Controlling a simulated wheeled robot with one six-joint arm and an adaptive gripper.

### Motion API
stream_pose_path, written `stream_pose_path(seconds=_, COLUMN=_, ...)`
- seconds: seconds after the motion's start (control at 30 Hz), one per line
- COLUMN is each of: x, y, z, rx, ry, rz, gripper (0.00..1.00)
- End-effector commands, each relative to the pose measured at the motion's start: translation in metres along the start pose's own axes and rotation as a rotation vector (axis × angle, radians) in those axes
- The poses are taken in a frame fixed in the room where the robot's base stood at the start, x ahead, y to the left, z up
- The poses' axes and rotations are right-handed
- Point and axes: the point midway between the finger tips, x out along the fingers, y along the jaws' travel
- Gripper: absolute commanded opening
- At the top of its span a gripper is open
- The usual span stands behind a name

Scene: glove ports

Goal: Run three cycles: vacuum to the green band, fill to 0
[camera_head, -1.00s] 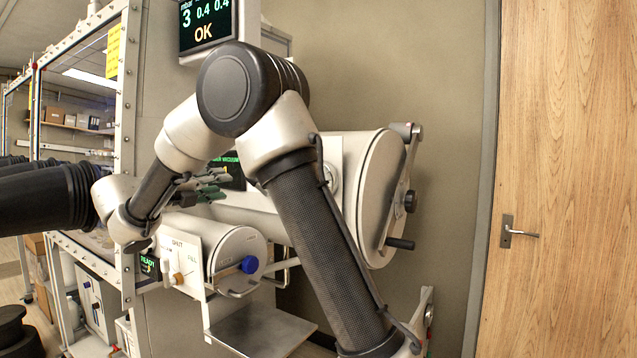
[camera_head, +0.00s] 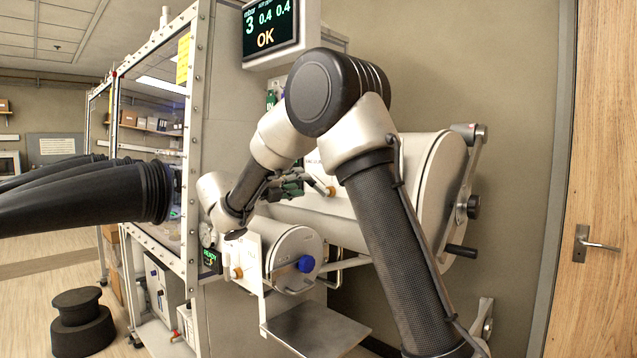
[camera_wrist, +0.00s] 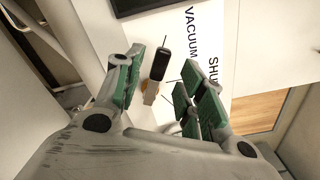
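My gripper (camera_head: 290,186) is open, its green-padded fingers in front of the large chamber (camera_head: 432,190). In the wrist view, the gripper (camera_wrist: 166,66) has a valve handle (camera_wrist: 159,64) with a black grip showing between its fingers. I cannot tell whether they touch it. The handle sits at a brass hub on a white panel (camera_wrist: 205,55) lettered "VACUUM" and "SHU…", the rest cut off. The wall display (camera_head: 270,22) shows 3, 0.4, 0.4 and "OK". No green band is discernible.
A smaller chamber (camera_head: 296,250) with a blue knob (camera_head: 306,264) is below my forearm, above a metal shelf (camera_head: 318,328). Black gloves (camera_head: 90,200) stick out at left. A black stepped stool (camera_head: 80,322) stands on the floor. A wooden door (camera_head: 605,180) is at right.

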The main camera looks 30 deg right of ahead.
Motion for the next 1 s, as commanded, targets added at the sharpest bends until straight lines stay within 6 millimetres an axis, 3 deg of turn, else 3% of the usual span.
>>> stream_pose_path(seconds=0.1, x=0.022, y=-0.001, z=-0.001, rx=0.000, ry=0.004, rz=-0.002, gripper=0.39)
stream_pose_path(seconds=0.3, x=0.048, y=0.000, z=0.000, rx=0.000, ry=0.001, rz=-0.001, gripper=0.39)
stream_pose_path(seconds=0.67, x=0.054, y=0.000, z=0.000, rx=0.000, ry=-0.001, rz=0.000, gripper=0.39)
stream_pose_path(seconds=0.87, x=0.054, y=0.000, z=0.000, rx=0.000, ry=-0.001, rz=0.000, gripper=0.03)
stream_pose_path(seconds=1.0, x=0.054, y=0.000, z=0.000, rx=0.000, ry=-0.001, rz=0.000, gripper=0.00)
